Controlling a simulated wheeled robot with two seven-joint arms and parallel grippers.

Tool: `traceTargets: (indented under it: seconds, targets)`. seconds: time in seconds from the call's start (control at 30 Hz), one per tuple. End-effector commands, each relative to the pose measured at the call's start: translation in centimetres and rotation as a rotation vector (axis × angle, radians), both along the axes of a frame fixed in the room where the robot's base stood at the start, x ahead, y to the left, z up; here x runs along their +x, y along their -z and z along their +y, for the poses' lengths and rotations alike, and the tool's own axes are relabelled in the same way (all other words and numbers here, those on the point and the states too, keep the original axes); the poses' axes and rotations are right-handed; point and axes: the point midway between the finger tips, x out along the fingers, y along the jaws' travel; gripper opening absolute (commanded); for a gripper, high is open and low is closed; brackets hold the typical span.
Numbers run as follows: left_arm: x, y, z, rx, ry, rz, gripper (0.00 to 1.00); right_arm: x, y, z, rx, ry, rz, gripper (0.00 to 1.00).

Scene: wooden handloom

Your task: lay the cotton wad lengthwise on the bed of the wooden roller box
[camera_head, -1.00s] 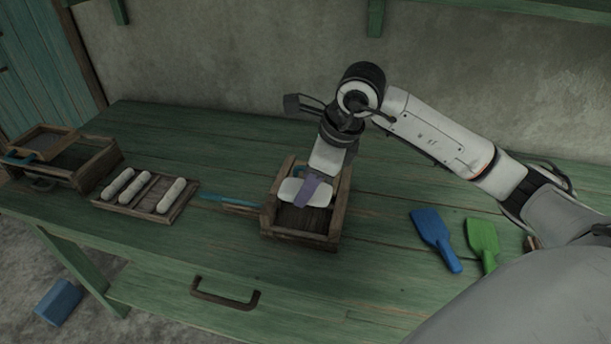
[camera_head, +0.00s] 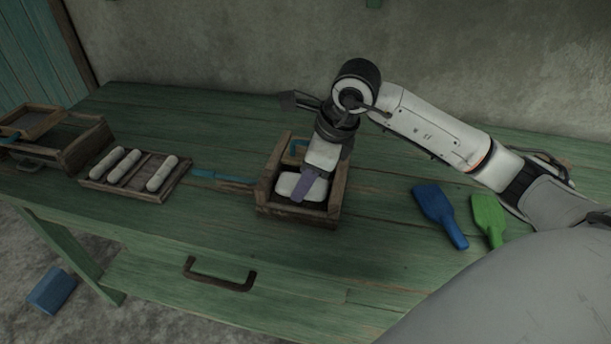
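The wooden roller box (camera_head: 297,214) stands on the green table, an open box with a bar and a blue handle at its back. The white cotton wad (camera_head: 289,184) is inside the box walls, with its long side running left to right in the picture. My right gripper (camera_head: 308,186) reaches down into the box from above, its purple finger pressed against the wad, and appears shut on it. The far finger and the wad's underside are hidden, so I cannot tell whether the wad touches the bed. My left gripper is not in view.
A wooden tray (camera_head: 136,185) with white rolls lies to the left, beside another wooden box (camera_head: 73,153). A blue-handled tool (camera_head: 222,177) lies close to the roller box's left side. Blue (camera_head: 438,212) and green (camera_head: 488,216) paddles lie to the right. The table front is clear.

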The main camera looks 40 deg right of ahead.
Motion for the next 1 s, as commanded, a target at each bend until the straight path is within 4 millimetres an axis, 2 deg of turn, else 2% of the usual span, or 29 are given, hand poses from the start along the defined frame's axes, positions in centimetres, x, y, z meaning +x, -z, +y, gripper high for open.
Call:
traceTargets:
  seconds: [0.17, 0.2, 0.33, 0.53, 0.6, 1.0]
  targets:
    - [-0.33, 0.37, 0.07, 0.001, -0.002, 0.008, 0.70, 0.04, 0.00, 0.00, 0.000, 0.000, 0.000, 0.35]
    - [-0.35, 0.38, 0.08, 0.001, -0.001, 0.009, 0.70, 0.04, 0.00, 0.00, 0.000, 0.000, 0.000, 0.48]
    - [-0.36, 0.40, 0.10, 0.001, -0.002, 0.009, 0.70, 0.04, 0.00, 0.00, -0.001, 0.000, -0.001, 0.68]
    - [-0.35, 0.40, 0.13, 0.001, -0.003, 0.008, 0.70, 0.09, -0.02, -0.08, -0.001, 0.002, -0.003, 0.68]
    - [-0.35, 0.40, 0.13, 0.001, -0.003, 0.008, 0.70, 0.11, -0.04, -0.11, -0.002, 0.003, -0.003, 0.77]
    - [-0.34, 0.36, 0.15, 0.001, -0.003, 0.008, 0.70, 0.28, -0.23, -0.35, -0.004, 0.008, -0.009, 0.78]
